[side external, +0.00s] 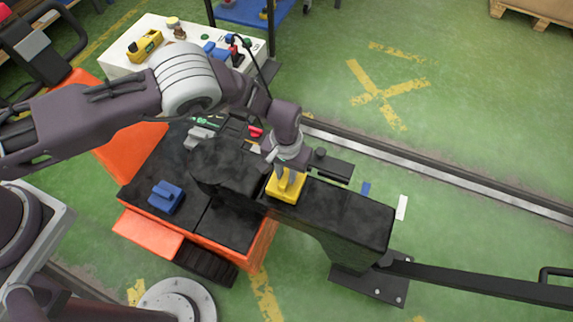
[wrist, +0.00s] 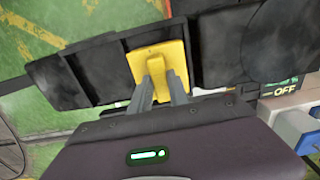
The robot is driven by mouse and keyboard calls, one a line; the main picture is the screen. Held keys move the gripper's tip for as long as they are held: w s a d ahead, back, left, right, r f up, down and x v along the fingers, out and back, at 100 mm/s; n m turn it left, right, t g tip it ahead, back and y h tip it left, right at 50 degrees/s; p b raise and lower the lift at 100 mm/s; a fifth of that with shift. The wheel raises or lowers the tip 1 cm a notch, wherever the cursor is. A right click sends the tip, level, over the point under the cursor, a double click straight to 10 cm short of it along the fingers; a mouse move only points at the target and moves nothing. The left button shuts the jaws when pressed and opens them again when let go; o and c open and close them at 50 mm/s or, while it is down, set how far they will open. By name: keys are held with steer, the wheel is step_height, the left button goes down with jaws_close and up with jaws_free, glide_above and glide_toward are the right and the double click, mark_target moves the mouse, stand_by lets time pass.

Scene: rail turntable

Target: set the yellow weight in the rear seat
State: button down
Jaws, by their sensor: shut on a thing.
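My gripper (side external: 287,181) points down and is shut on the yellow weight (side external: 284,191), a squat block with a raised grip. In the side view the weight is at the near left part of a long black beam-like body (side external: 350,213). In the wrist view the yellow weight (wrist: 145,67) is between the fingers (wrist: 162,84), over a black stepped surface (wrist: 103,72) with raised ridges on both sides. I cannot tell whether it touches that surface. Which part is the rear seat is not clear. A blue weight (side external: 165,197) sits on the black deck at left.
The black deck (side external: 160,165) has an orange edge (side external: 148,238). A black raised block (side external: 228,165) stands left of my gripper. A white table (side external: 120,62) with small items is at the back left. A rail (side external: 450,184) crosses the green floor, clear at right.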

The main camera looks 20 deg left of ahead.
steer(key=shift+d+f, duration=0.1)
steer(key=shift+f, duration=0.35)
steer(key=shift+f, duration=0.1)
steer(key=c, duration=1.3)
jaws_free()
steer(key=shift+f, duration=0.1)
steer(key=shift+o, duration=0.2)
